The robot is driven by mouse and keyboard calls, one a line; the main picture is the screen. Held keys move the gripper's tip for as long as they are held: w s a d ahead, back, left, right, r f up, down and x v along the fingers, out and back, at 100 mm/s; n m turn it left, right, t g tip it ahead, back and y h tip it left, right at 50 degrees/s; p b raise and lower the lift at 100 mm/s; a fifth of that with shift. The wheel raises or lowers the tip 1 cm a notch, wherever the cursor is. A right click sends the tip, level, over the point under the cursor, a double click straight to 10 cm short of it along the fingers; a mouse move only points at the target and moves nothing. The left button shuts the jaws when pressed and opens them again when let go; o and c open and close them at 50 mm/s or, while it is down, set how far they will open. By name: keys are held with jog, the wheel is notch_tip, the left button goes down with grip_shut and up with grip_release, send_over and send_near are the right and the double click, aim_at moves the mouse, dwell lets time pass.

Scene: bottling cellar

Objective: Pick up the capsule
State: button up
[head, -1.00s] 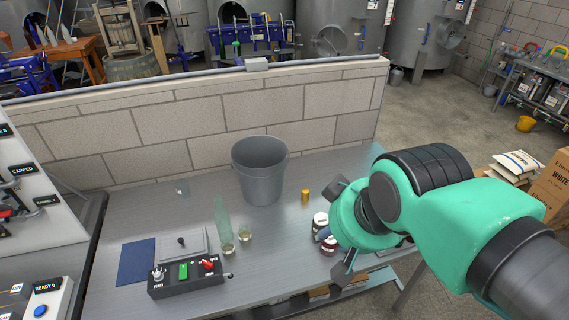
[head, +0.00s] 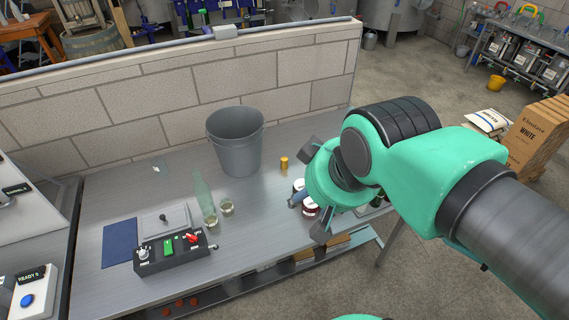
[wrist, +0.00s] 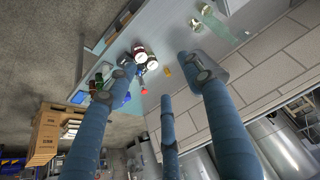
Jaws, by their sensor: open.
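The capsule (head: 284,163) is a small gold cylinder standing upright on the grey metal bench (head: 262,235), right of the grey bucket. In the wrist view the capsule (wrist: 167,71) shows as a small yellow-orange shape between the spread fingers. My gripper (head: 308,195) has its fingers spread. In the head view it is to the right of the capsule and nearer to me, apart from it. The wrist view shows three blue-grey fingers of my gripper (wrist: 156,76) with nothing held between them. My gripper partly hides the jars in the head view.
Two dark jars with white lids (head: 310,208) stand beside my gripper. The grey bucket (head: 235,145) is left of the capsule. A block wall (head: 185,100) rises behind the bench.

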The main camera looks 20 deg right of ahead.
jog(key=m+g+b, duration=0.4)
jog(key=g, duration=0.2)
send_over(284, 158)
notch_tip(284, 158, down, 31)
jog(key=shift+f, duration=0.2)
jog(key=shift+f+b, duration=1)
jog(key=shift+f, duration=3.25)
